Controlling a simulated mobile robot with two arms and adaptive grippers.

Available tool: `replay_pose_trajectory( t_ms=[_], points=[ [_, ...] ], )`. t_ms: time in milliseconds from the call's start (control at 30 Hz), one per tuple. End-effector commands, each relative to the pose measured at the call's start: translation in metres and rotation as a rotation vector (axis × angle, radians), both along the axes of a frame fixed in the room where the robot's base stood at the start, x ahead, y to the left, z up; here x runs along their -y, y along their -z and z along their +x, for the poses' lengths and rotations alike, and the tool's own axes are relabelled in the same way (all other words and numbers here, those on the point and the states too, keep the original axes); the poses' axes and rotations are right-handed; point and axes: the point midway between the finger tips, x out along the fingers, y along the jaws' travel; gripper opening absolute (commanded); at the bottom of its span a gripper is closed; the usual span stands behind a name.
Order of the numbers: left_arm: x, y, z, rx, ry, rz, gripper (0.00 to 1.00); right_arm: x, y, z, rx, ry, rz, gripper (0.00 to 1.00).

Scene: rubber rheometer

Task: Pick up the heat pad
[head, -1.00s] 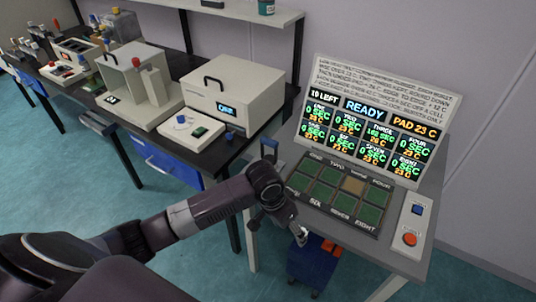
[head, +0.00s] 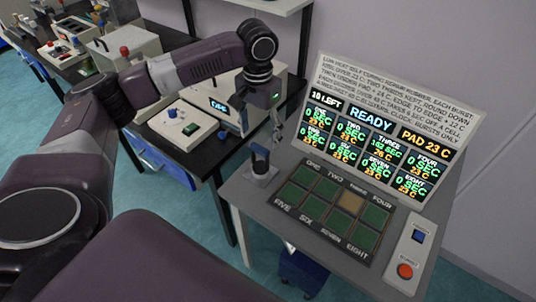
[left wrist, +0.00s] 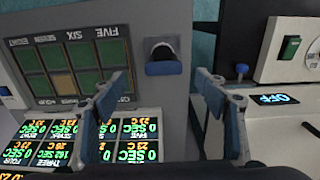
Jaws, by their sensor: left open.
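A small blue-topped tool with a dark body, which looks like the heat pad (head: 260,158), stands upright in a grey holder (head: 261,175) on the left corner of the console table. In the left wrist view its blue top (left wrist: 164,68) lies between and beyond my fingertips. My left gripper (head: 277,128) is above and slightly behind it in the head view, pointing down, open and empty. The left wrist view shows its two blue-grey fingers (left wrist: 160,80) spread apart, not touching the tool. My right gripper is not in view.
The console has a grid of green cells (head: 322,215), one of them tan, a lit display (head: 370,140) reading READY and PAD 23 C, and a panel with blue and red buttons (head: 409,252). Left, a black bench (head: 205,160) carries white machines, one close to my gripper.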

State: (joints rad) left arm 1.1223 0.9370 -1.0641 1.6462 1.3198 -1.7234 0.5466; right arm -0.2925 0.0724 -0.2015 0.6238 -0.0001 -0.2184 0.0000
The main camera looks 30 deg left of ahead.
Motion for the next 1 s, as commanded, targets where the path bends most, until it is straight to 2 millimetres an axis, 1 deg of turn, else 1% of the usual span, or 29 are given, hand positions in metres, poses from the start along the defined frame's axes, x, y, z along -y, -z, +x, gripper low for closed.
replay_pose_trajectory(
  t_ms=[233,367,500,600,700,867,900,1000],
  points=[
    [-0.001,0.024,0.000,-0.003,0.000,0.000,0.67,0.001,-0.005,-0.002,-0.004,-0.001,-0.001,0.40],
    [-0.004,0.038,0.002,-0.003,0.000,0.001,0.67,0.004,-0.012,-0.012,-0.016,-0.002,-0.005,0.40],
    [-0.006,0.061,0.004,-0.003,0.001,0.000,0.67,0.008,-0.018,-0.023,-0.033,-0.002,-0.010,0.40],
    [-0.006,0.072,0.005,0.000,0.002,0.001,0.67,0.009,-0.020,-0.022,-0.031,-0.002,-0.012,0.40],
    [-0.007,0.077,0.005,0.001,0.002,0.001,0.67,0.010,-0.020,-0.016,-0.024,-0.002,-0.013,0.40],
    [-0.006,0.078,0.005,0.002,0.002,0.001,0.67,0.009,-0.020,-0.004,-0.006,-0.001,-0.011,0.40],
    [-0.006,0.078,0.005,0.002,0.002,0.001,0.66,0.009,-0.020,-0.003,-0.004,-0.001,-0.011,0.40],
    [-0.006,0.077,0.005,0.001,0.002,0.000,0.55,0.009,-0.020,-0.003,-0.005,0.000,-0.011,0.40]
  ],
)
